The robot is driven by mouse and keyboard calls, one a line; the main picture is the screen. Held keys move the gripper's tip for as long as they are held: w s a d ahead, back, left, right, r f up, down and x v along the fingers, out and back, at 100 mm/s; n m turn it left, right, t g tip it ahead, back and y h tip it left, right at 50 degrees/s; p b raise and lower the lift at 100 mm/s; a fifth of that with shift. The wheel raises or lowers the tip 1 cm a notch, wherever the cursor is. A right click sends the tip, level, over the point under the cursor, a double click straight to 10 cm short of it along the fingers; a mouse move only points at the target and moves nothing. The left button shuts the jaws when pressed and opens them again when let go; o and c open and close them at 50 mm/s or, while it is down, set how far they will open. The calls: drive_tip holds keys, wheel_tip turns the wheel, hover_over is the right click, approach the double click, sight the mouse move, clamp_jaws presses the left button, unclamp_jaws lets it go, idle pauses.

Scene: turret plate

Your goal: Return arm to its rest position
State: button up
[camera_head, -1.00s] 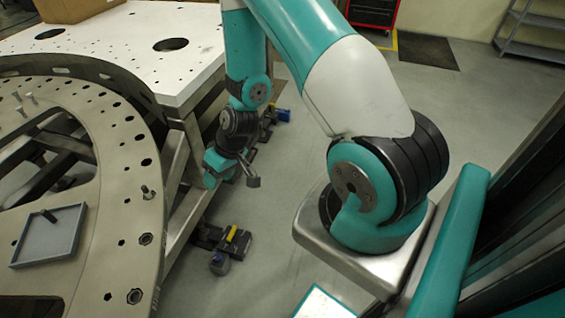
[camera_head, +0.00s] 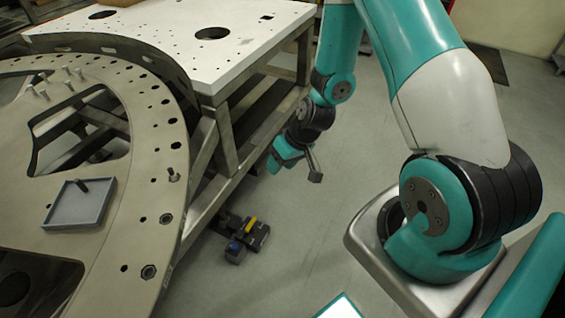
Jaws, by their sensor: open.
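My arm stands at the right, its teal and light grey links rising from the base, out of the top of the picture, and back down. My gripper (camera_head: 314,177) hangs low at the arm's far end, over the floor beside the white table's frame. It is small in view, but its jaws are open and I see nothing held in them. The turret plate (camera_head: 150,215), a large beige ring with holes, lies at the left, apart from my gripper.
A grey tray (camera_head: 62,216) with a bolt sits on the plate, and several pins stand near its inner edge. The white table (camera_head: 150,45) with holes is behind. A dark device with a yellow part (camera_head: 248,228) lies low by the frame. Grey floor (camera_head: 300,240) is open between plate and arm base.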

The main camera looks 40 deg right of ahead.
idle(0.3)
drive_tip(key=s+a+r+n+g+y, duration=0.1)
drive_tip(key=s+a+r+n, duration=0.1)
drive_tip(key=a+r, duration=0.5)
drive_tip(key=s+a+r+n, duration=0.15)
drive_tip(key=a+r, duration=0.25)
drive_tip(key=r, duration=0.7)
drive_tip(key=s+a+r+n+g, duration=0.1)
drive_tip(key=s+a+r+n, duration=0.2)
drive_tip(key=s+r, duration=0.8)
drive_tip(key=s, duration=0.3)
drive_tip(key=shift+s+a+r+g+h, duration=0.25)
drive_tip(key=shift+s+r+g+h, duration=0.05)
drive_tip(key=shift+g, duration=0.1)
